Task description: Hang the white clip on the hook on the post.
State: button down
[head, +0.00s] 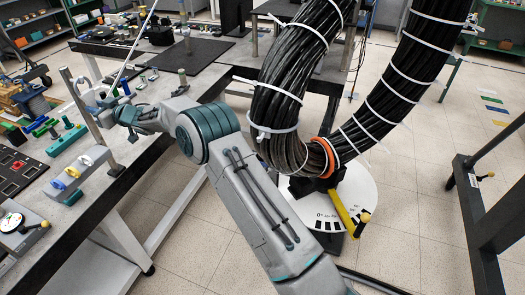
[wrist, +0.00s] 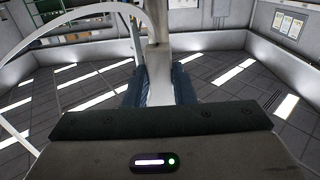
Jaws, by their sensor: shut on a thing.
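My gripper (head: 118,112) is at the end of my arm over the left table, pointing left beside the upright grey post (head: 88,118). In the wrist view, the two blue fingers of my gripper (wrist: 160,92) are shut on a pale, narrow piece, which I take to be the white clip (wrist: 159,75). A thin white arc curves away to the left of it there. In the head view, the white clip (head: 88,94) shows as a small curved shape close to the post. I cannot make out the hook, or whether the clip touches it.
Small yellow, blue and white ring-shaped parts stand on a grey block (head: 72,182) on the table. A black tray (head: 18,170) lies at the left. A thick black cable bundle (head: 285,90) hangs right of my arm.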

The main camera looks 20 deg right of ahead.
jog(key=c, duration=1.1)
grip_release()
jog(key=shift+c, duration=0.2)
